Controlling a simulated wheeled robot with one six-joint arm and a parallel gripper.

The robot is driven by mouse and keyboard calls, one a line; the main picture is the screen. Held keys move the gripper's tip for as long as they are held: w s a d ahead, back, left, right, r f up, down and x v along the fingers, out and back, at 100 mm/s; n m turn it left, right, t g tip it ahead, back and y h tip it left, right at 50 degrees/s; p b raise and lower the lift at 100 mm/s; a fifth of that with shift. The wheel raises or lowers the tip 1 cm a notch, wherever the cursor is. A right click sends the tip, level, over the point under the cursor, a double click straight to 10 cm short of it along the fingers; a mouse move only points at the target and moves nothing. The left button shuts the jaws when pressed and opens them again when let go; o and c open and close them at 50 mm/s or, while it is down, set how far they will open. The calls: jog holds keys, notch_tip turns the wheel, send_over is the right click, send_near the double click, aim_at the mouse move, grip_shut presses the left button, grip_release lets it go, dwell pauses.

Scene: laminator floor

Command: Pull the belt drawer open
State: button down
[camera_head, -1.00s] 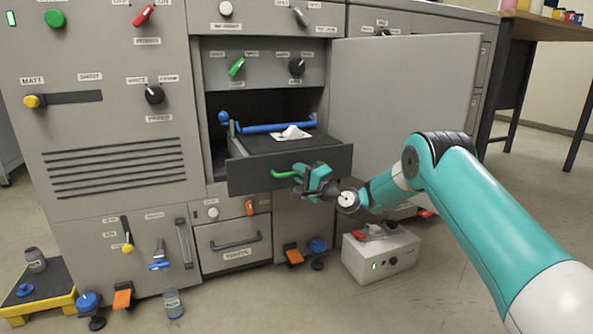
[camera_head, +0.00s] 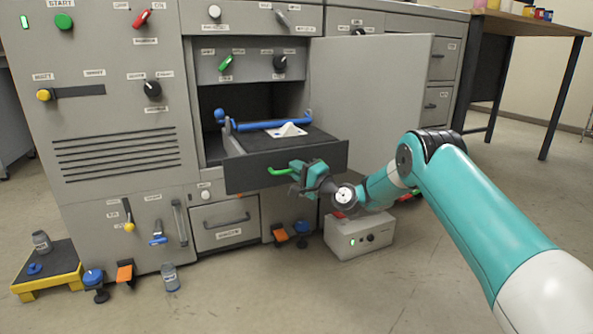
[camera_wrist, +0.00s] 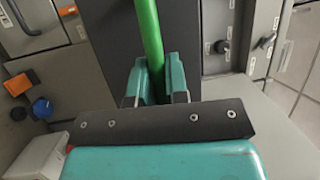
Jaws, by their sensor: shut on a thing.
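The belt drawer (camera_head: 243,180) is a dark tray that sticks out of an opening in the grey machine. A blue bar (camera_head: 262,125) and a white piece on a pale sheet (camera_head: 286,131) are in it. Its green handle (camera_head: 279,171) is on the front panel. My gripper (camera_head: 296,170) is at the handle, in front of the drawer. In the wrist view the green handle (camera_wrist: 149,35) runs down between the teal fingers (camera_wrist: 158,82), which are shut on it. The fingers hide part of the handle.
An open grey door (camera_head: 385,95) stands to the right of the drawer. A grey box (camera_head: 357,236) is on the floor below my arm. Orange and blue pedals (camera_head: 281,235) are under the machine. A yellow-edged step (camera_head: 47,284) is at the lower left.

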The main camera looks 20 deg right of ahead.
jog(key=shift+a, duration=0.15)
jog(key=c, duration=1.4)
grip_release()
jog(key=shift+s, duration=0.1)
jog(key=b+v, duration=1.5)
jog(key=v, duration=0.2)
jog(key=shift+f, duration=0.15)
